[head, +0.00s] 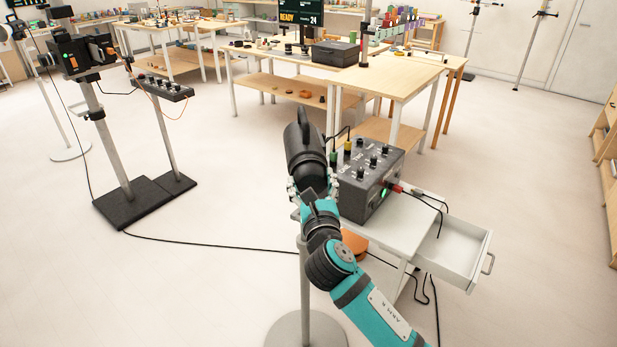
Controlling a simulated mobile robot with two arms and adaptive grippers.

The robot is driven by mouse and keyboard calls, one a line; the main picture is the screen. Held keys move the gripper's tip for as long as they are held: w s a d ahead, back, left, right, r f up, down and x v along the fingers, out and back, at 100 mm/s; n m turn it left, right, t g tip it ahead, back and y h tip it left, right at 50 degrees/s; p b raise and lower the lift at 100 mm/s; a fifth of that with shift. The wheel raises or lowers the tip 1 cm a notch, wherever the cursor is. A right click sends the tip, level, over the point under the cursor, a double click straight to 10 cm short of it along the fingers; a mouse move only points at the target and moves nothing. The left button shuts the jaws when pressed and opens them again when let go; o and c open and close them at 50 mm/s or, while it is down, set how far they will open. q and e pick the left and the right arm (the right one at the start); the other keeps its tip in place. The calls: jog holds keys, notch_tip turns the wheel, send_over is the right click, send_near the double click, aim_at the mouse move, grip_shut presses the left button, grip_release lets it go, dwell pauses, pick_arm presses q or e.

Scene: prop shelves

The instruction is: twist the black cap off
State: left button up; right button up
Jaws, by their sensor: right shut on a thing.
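A black cylindrical device (303,150) with a handle-like fin on top stands at the centre of the head view, above a grey pole stand (304,270). My right gripper (313,193) reaches up from the lower right to the near end of this device. It is shut on the black cap there, which is mostly hidden by the gripper and hard to tell apart from the black body. I cannot tell whether the cap has turned. My left gripper is not in view.
A grey control box (369,182) with knobs and cables stands close right of the gripper on a small white table (405,235). Its drawer (466,262) is pulled open. A black cable (220,241) crosses the floor. The floor at left is mostly clear.

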jog(key=shift+r+n+p, duration=0.25)
jog(key=shift+n+p, duration=0.95)
jog(key=shift+p, duration=0.7)
jog(key=shift+f, duration=0.1)
jog(key=shift+n+p, duration=0.5)
jog(key=shift+p, duration=0.3)
jog(key=shift+w+r+n+p, duration=0.1)
jog(key=shift+r+n+p, duration=0.1)
jog(key=shift+n+p, duration=1)
jog(key=shift+f+p, duration=0.1)
jog(key=shift+p, duration=0.5)
